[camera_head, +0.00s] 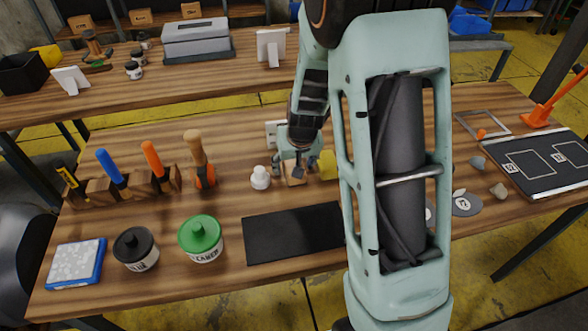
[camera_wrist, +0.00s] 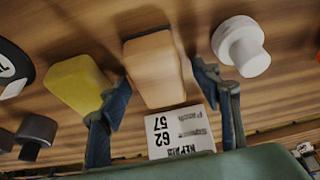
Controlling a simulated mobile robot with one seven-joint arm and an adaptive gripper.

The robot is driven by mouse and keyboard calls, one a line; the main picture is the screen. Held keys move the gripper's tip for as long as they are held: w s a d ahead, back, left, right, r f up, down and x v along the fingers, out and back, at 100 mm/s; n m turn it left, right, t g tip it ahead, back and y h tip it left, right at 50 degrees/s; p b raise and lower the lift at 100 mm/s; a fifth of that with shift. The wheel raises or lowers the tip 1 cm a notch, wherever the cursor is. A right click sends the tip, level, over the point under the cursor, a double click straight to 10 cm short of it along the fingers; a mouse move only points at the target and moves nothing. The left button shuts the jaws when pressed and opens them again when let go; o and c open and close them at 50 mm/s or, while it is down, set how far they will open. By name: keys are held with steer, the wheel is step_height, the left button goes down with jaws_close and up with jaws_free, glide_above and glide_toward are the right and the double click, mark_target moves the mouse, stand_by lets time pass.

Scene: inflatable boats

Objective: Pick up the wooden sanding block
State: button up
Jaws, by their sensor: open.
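The wooden sanding block (camera_wrist: 155,70) is a light tan block with a darker side, lying on the wooden table in the wrist view. My gripper (camera_wrist: 163,80) is open, its two dark blue fingers apart to the left and right of the block's near part; whether they touch it I cannot tell. In the head view my gripper (camera_head: 297,165) is low over the table, and the block (camera_head: 295,181) shows only partly below it. My arm hides some of the table to the right.
A yellow block (camera_wrist: 80,85) lies left of the fingers, a white knobbed object (camera_wrist: 241,47) right, and a printed white card (camera_wrist: 180,130) close by. In the head view, a black mat (camera_head: 292,234) lies in front, a green-lidded can (camera_head: 201,238) front left, and a tool rack (camera_head: 130,187) left.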

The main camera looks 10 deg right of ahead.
steer(key=shift+f+b, duration=0.25)
steer(key=shift+b, duration=0.05)
steer(key=shift+c, duration=0.3)
steer(key=c, duration=1.2)
steer(key=shift+r, duration=0.2)
steer(key=shift+r+p, duration=0.15)
steer(key=shift+p, duration=0.2)
step_height(320, 180, up, 3)
steer(key=shift+w+f, duration=0.15)
steer(key=s+a+r+p, duration=0.3)
steer(key=s+a+r, duration=0.6)
steer(key=a+r, duration=0.1)
steer(key=shift+s+a, duration=0.25)
steer(key=shift+a, duration=0.05)
steer(key=shift+r, duration=0.1)
